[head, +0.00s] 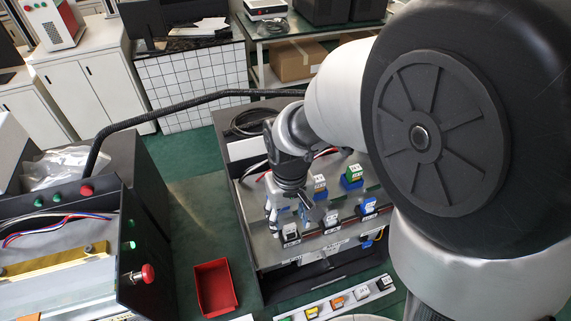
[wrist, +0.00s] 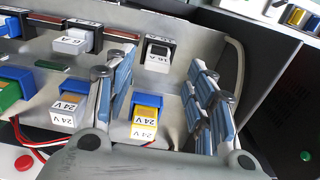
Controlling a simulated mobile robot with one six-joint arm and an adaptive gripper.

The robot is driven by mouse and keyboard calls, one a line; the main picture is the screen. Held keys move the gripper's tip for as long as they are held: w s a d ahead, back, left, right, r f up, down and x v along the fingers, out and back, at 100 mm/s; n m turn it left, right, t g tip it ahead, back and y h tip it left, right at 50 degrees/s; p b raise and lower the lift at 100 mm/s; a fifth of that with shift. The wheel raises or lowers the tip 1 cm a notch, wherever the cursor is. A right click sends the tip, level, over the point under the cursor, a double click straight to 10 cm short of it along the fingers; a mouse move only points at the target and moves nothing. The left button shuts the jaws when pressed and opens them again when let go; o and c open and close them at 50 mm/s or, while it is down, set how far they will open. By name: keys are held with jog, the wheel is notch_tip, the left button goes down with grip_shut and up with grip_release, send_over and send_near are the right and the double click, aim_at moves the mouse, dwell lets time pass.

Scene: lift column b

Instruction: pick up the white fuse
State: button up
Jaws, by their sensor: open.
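A white fuse (wrist: 158,52) marked 16 A sits in a dark holder on the metal panel, ahead of my gripper in the wrist view. It appears as a white block (head: 290,230) in the front row in the head view. A second white block (wrist: 82,40) is left of it, also in that row in the head view (head: 331,219); I cannot tell for certain which is meant. My gripper (wrist: 157,98) is open above the panel, with a yellow 24 V block (wrist: 145,116) showing between its fingers. The gripper (head: 289,214) hides part of the back row in the head view.
A white-labelled 24 V block (wrist: 66,108) and a green block (wrist: 12,92) stand left of my gripper. A strip (head: 337,300) with several coloured and white pieces lies in front of the panel. A red bin (head: 214,287) is at left. A cabinet with a red button (head: 148,273) stands farther left.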

aim_at(290, 225)
notch_tip(290, 225, down, 5)
jog(key=shift+w+d+r+b, duration=0.1)
jog(key=shift+w+b, duration=0.05)
jog(key=shift+b, duration=0.35)
jog(key=shift+c, duration=0.6)
jog(key=c, duration=1)
jog(key=shift+r, duration=0.1)
jog(key=shift+c, duration=0.2)
